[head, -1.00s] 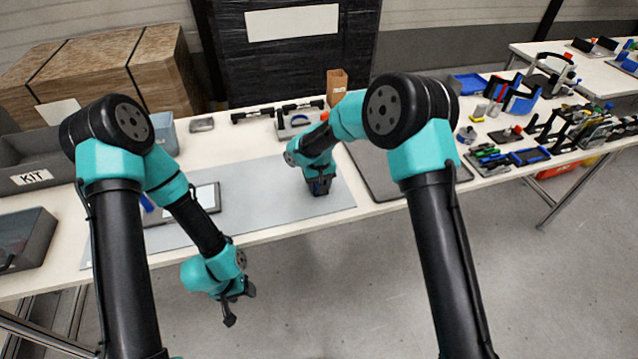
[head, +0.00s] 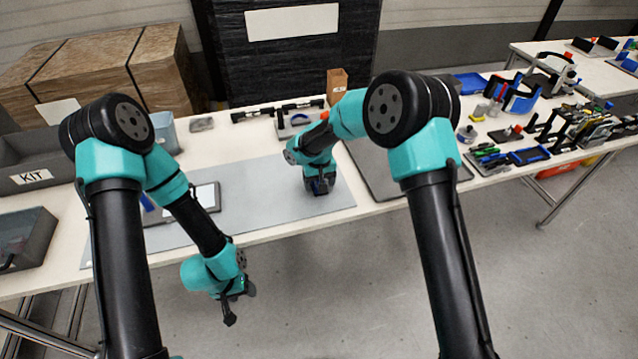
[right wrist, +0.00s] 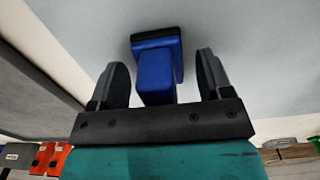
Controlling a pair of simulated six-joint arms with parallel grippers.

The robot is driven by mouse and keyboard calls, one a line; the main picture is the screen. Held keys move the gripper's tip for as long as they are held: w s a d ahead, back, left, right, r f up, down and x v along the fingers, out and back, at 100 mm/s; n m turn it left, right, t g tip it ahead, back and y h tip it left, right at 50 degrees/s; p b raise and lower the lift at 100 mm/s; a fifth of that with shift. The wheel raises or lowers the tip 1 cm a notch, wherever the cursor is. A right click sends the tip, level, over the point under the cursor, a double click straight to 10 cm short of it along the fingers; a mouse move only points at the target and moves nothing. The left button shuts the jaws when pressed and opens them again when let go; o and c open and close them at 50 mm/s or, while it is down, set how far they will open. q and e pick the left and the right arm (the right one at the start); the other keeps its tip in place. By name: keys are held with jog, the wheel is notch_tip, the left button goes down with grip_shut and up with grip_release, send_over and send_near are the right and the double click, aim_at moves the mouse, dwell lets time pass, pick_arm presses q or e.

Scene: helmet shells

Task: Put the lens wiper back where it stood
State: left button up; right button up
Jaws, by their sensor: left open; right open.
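The lens wiper appears to be the blue piece (right wrist: 155,80) with a blue block-like grip and a wider, dark-edged end against the grey mat (head: 265,200). In the head view it shows small and dark blue (head: 320,187) under my right gripper (head: 318,176), near the mat's right end. In the right wrist view the open fingers of my right gripper (right wrist: 161,63) stand on either side of the grip, with gaps showing on both sides. My left gripper (head: 238,302) is open and empty, in front of the table edge and away from the wiper.
A framed white panel (head: 205,195) lies on the mat's left part. A dark grey tray or mat (head: 385,172) lies to the right. A KIT bin (head: 30,180) stands at far left, a small brown box (head: 337,82) at the back. Several tools and parts crowd the table's right side.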

notch_tip(320, 180, up, 12)
jog(key=shift+f, duration=0.15)
dwell(0.8)
